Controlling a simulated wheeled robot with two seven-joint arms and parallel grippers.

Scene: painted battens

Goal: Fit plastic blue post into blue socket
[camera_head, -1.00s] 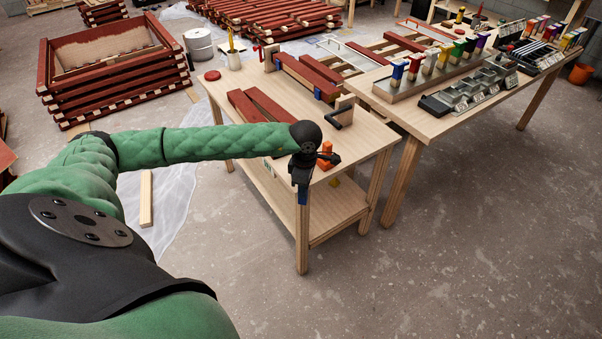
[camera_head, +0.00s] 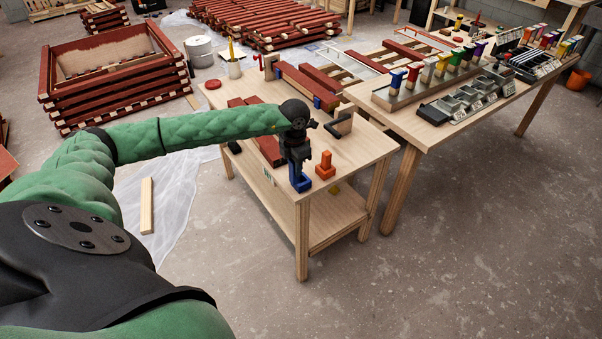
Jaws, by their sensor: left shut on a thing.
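My left gripper (camera_head: 298,164) points down over the front corner of the near wooden table. It is shut on the blue post, which is mostly hidden by the dark fingers. Directly beneath and around the fingertips is the blue socket (camera_head: 301,187), on the tabletop near its front edge. The post's lower end and the socket overlap in this view, so I cannot tell how deep the post sits or whether it touches. My right gripper is not in view.
An orange post in an orange base (camera_head: 325,168) stands close to the right of the blue socket. The second table (camera_head: 425,130) holds several coloured-handled tools.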

